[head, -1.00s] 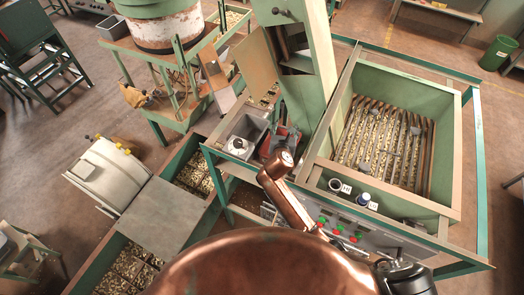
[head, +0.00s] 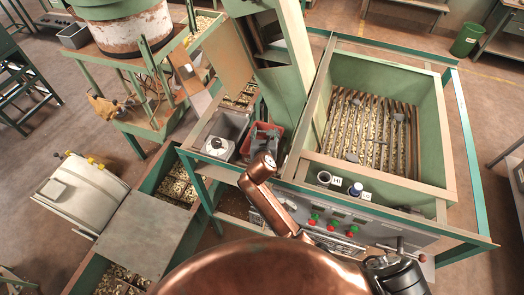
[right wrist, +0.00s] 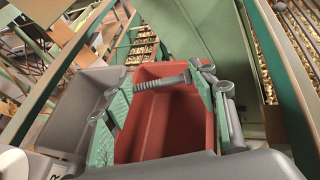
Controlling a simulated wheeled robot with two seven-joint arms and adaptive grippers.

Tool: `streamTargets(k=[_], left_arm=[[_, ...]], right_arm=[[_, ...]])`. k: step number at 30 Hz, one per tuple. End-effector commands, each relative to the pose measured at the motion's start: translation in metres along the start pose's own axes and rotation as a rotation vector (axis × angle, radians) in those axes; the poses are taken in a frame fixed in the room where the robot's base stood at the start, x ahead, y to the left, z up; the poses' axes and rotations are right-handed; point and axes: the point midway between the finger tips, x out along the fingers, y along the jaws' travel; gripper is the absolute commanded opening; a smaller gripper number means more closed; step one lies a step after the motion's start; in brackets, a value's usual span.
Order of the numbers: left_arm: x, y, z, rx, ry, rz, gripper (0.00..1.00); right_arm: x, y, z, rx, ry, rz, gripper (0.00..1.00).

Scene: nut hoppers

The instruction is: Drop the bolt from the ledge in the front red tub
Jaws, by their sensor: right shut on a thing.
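The bolt (right wrist: 165,82) is grey, with a threaded shank and a head at its right end. My right gripper (right wrist: 163,88) holds it roughly level, between its green-padded fingers. The red tub (right wrist: 170,135) lies below the fingers and the bolt in the right wrist view, and its visible floor looks empty. In the head view my right gripper (head: 266,132) is over the red tub (head: 246,148) and hides much of it. The bolt cannot be made out in the head view. My left gripper is not in view.
A grey bin (right wrist: 75,105) stands left of the red tub. A green upright column (head: 280,80) rises behind it. A big green hopper (head: 440,110) with slats and loose bolts is on the right.

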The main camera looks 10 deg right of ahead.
Motion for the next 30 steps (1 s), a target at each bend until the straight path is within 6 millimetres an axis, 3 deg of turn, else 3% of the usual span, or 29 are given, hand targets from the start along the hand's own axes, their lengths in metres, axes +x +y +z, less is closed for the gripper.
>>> streamTargets(k=[5, 6, 14, 23, 30], left_arm=[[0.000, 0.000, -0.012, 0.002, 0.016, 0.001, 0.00], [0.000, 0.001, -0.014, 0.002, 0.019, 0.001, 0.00], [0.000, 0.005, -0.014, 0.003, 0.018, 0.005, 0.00], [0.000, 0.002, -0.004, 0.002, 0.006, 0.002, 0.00], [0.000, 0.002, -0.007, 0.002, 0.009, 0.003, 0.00]], right_arm=[[0.000, 0.000, 0.001, 0.000, -0.001, 0.000, 0.28], [0.000, 0.000, 0.001, 0.000, -0.001, 0.000, 0.54], [0.000, 0.000, 0.001, 0.000, -0.001, 0.000, 0.72], [-0.001, 0.000, 0.000, 0.000, 0.000, 0.000, 0.73], [-0.031, 0.000, 0.000, 0.002, -0.001, 0.001, 0.73]])
